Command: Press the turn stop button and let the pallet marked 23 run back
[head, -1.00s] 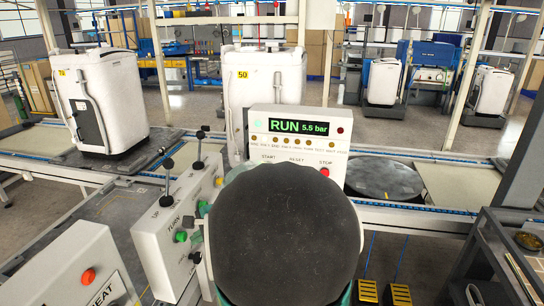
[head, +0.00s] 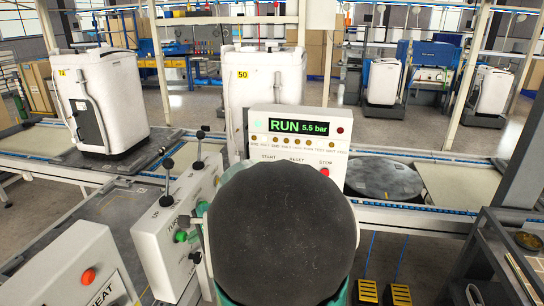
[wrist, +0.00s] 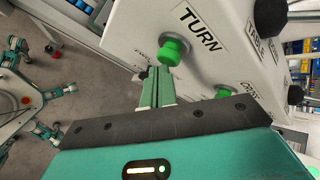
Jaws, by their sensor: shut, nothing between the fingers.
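A white control box (wrist: 215,32) with the label TURN fills the upper right of the wrist view. A green button (wrist: 173,50) sits beside that label, and a second green button (wrist: 225,91) is lower down. My gripper (wrist: 157,84) is shut and empty, its tips just below the first green button; I cannot tell whether they touch. In the head view the TURN box (head: 160,262) stands left of my dark arm joint, which hides part of it. No pallet reads 23; the visible tubs are marked 50 (head: 265,90) and probably 73 (head: 110,105).
A panel reading RUN 5.5 bar (head: 300,125) with a red STOP button stands behind my arm. A HEAT box (head: 75,270) with a red button is at lower left. A round dark plate (head: 383,180) lies on the conveyor line at right. Black levers (wrist: 268,18) project near my gripper.

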